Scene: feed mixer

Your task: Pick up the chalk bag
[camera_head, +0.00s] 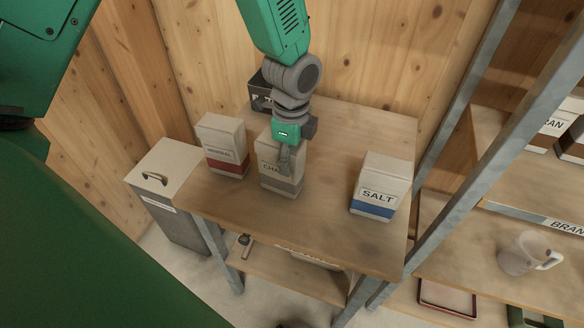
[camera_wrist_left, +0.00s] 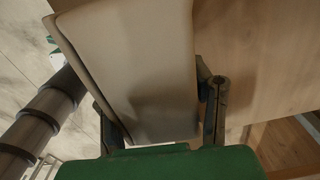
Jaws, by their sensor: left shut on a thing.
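The chalk bag (camera_head: 281,179) is a pale block with a grey lower band and a partly covered label. It stands upright on the wooden table (camera_head: 325,215) between the other two bags. My left gripper (camera_head: 290,158) comes down from above and is shut on the chalk bag. In the left wrist view the chalk bag (camera_wrist_left: 140,75) fills the space between the two fingers, one on each side. I cannot tell whether its base is clear of the table. My right gripper is not in view.
A mineral bag (camera_head: 222,146) with a red band stands left of the chalk bag. A salt bag (camera_head: 381,186) with a blue band stands right. A dark box (camera_head: 261,92) is behind. A lidded bin (camera_head: 165,168) is left; metal shelving with a mug (camera_head: 524,254) is right.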

